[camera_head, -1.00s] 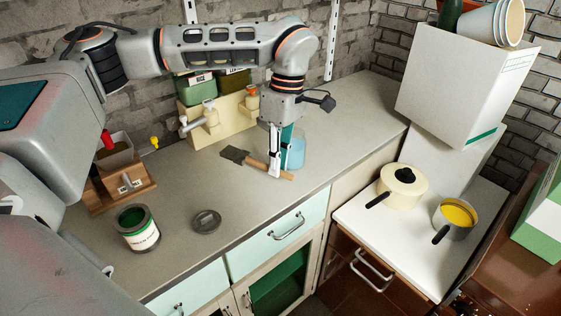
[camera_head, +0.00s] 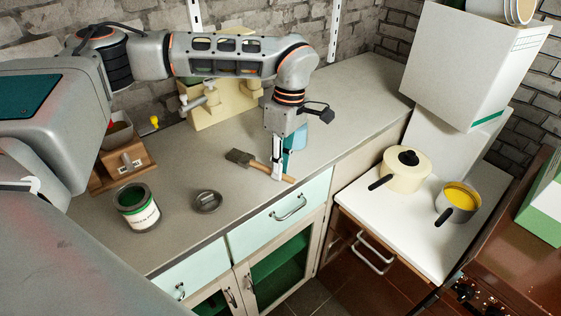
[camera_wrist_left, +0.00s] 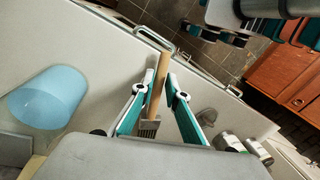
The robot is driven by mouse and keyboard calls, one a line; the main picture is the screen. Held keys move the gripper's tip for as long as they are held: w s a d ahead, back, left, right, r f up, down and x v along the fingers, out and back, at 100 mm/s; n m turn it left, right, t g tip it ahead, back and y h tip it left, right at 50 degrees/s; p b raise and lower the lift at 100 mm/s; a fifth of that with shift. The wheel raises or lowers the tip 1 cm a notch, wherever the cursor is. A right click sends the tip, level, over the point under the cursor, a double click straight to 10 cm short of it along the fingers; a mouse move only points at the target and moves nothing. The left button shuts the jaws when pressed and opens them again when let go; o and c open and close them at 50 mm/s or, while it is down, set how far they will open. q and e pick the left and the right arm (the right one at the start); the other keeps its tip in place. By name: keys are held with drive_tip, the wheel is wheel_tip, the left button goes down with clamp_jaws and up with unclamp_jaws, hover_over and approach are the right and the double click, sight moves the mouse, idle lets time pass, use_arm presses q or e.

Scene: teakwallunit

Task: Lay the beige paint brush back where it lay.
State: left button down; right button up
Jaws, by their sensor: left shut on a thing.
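The beige paint brush (camera_head: 262,165) has a wooden handle and a dark, flat bristle head pointing left. My left gripper (camera_head: 279,175) points down and is shut on the handle, towards its right end. In the left wrist view, the brush (camera_wrist_left: 156,90) lies between the two teal-padded fingers (camera_wrist_left: 157,88), bristles towards the palm. The brush is low over the grey counter (camera_head: 230,185), near its front edge; I cannot tell whether it touches. In the left wrist view, teal and grey parts, probably my right gripper (camera_wrist_left: 268,24), show at the top right.
A blue cup (camera_head: 298,138) stands just behind my left gripper. A green paint can (camera_head: 137,208) and a round metal dish (camera_head: 207,201) stand on the counter to the left. A cream pot (camera_head: 405,170) and a yellow-filled pan (camera_head: 458,202) stand on the white top to the right.

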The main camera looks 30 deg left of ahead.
use_arm(q)
drive_tip(key=c, duration=1.9)
unclamp_jaws()
drive_tip(key=r, duration=0.4)
drive_tip(key=w+r, duration=0.1)
drive_tip(key=r, duration=0.3)
drive_tip(key=w+r, duration=0.1)
drive_tip(key=r, duration=0.2)
drive_tip(key=shift+w+r, duration=0.1)
drive_tip(key=shift+r, duration=0.3)
